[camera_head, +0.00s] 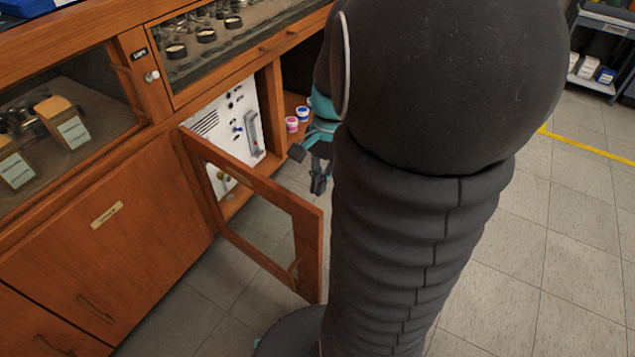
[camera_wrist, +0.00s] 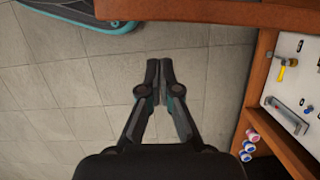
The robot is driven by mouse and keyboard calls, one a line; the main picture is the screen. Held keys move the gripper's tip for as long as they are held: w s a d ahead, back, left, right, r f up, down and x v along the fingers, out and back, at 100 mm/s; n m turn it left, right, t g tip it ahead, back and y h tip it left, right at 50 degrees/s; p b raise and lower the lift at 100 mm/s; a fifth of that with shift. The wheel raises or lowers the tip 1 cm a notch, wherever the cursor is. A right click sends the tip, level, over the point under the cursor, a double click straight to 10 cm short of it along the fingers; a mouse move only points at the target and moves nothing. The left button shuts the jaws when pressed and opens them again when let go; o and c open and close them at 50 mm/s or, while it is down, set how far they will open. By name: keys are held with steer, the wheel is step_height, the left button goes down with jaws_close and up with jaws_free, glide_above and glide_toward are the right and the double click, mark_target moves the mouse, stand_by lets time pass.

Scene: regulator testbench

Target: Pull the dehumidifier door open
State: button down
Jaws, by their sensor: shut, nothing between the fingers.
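The dehumidifier door (camera_head: 312,245), a wooden frame with a glass pane, stands swung wide open from the cabinet in the head view. Its hinge side is at the left of the compartment, and its free edge points out toward my arm. Behind it is a white panel (camera_head: 228,125) with knobs and a gauge; the panel also shows at the right of the wrist view (camera_wrist: 292,85). My gripper (camera_head: 318,185) is in front of the opening, apart from the door, partly hidden by my arm. In the wrist view my gripper (camera_wrist: 159,62) is shut and empty over the floor.
Small pink and blue-lidded jars (camera_head: 297,118) stand on the shelf right of the panel. A glass-topped case (camera_head: 215,35) is above the opening. Closed wooden cabinet fronts (camera_head: 120,235) lie to the left. Tiled floor (camera_head: 560,250) is clear at the right.

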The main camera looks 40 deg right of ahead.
steer(key=w+d+r+p, duration=0.1)
steer(key=d+r+p, duration=0.1)
steer(key=d+r, duration=0.3)
steer(key=v, duration=0.4)
steer(key=shift+w+r, duration=0.25)
steer(key=shift+r, duration=0.15)
steer(key=shift+a, duration=0.1)
